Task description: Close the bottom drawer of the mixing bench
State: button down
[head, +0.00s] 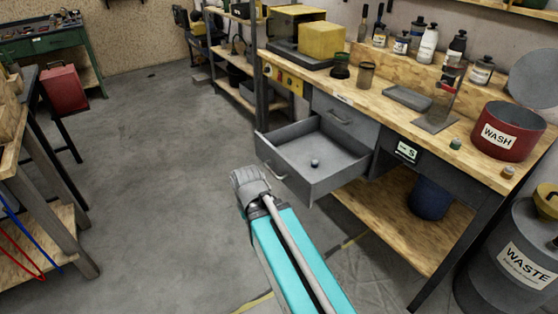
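The mixing bench (390,110) stands on the right with a wooden top and a dark frame. Its bottom drawer (325,187) is grey and pulled well out toward the open floor. The drawer's bar handle (275,171) is on its front panel, and a small grey round object lies inside. The drawer above it (350,122) looks shut. My teal arm reaches up from the bottom of the picture and ends in a grey ribbed joint just left of and in front of the open drawer. I cannot see my gripper or its fingers.
A red WASH tub (506,131), bottles and a tray stand on the bench top. A blue bucket (430,198) sits on the lower shelf. A grey WASTE drum (508,258) stands at the right. The floor left of the drawer is clear up to another wooden bench (45,225).

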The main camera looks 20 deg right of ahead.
aim_at(287, 152)
jog(key=z, duration=0.1)
jog(key=k, duration=0.6)
jog(key=z, duration=0.75)
jog(key=i, duration=1)
jog(key=u, duration=0.05)
